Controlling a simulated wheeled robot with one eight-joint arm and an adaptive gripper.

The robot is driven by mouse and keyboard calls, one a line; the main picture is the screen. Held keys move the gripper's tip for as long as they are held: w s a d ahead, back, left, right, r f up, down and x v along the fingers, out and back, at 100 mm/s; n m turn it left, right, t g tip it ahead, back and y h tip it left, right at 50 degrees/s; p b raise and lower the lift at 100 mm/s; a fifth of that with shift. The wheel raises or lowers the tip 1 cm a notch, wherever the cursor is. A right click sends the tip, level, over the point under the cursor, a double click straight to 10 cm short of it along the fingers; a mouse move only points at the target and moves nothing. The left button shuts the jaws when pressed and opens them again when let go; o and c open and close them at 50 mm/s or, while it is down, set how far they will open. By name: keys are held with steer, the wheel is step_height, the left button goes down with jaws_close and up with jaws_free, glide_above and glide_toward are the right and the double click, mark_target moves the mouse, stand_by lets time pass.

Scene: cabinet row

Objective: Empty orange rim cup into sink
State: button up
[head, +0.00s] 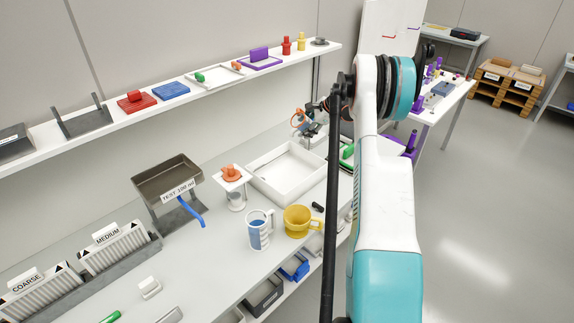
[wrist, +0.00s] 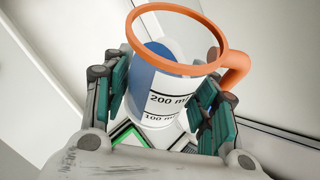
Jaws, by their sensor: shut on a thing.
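The orange rim cup (wrist: 168,100) has a white body with 200 ml and 100 ml marks, a blue area on its left side and an orange handle at the right. My gripper (wrist: 166,98) is shut on its body, with teal finger pads on both sides. In the head view the cup (head: 298,118) is small, held above the counter near the far end of the white sink basin (head: 262,183). My gripper (head: 314,114) is partly hidden there by my arm. I cannot tell whether the blue area is liquid. The basin's inside looks bare.
A clear jug with blue contents (head: 259,232) and a yellow mug (head: 297,222) stand in front of the basin. A funnel stand (head: 232,180) and a dark test tray (head: 168,178) are to its left. The shelf (head: 135,116) runs above the counter.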

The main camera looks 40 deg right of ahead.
steer(key=shift+a, duration=0.1)
steer(key=shift+f+n+h, duration=0.4)
steer(key=shift+f+h, duration=0.5)
steer(key=shift+f, duration=0.15)
steer(key=shift+f+n+g+h, duration=0.2)
steer(key=shift+n+g+h, duration=0.1)
steer(key=shift+h, duration=0.4)
stand_by(0.6)
steer(key=shift+r+h+p, duration=0.5)
steer(key=shift+h+p, duration=0.2)
steer(key=shift+p, duration=0.15)
stand_by(0.4)
steer(key=shift+w+a+f+n+g+h+b, duration=0.15)
steer(key=shift+a+f+n+g+h+b, duration=0.15)
steer(key=shift+a+n+h+b, duration=0.4)
stand_by(0.7)
steer(key=shift+a+r+h+b, duration=0.15)
steer(key=shift+r+h+b, duration=0.4)
steer(key=shift+h, duration=0.25)
stand_by(0.5)
steer(key=shift+f, duration=0.15)
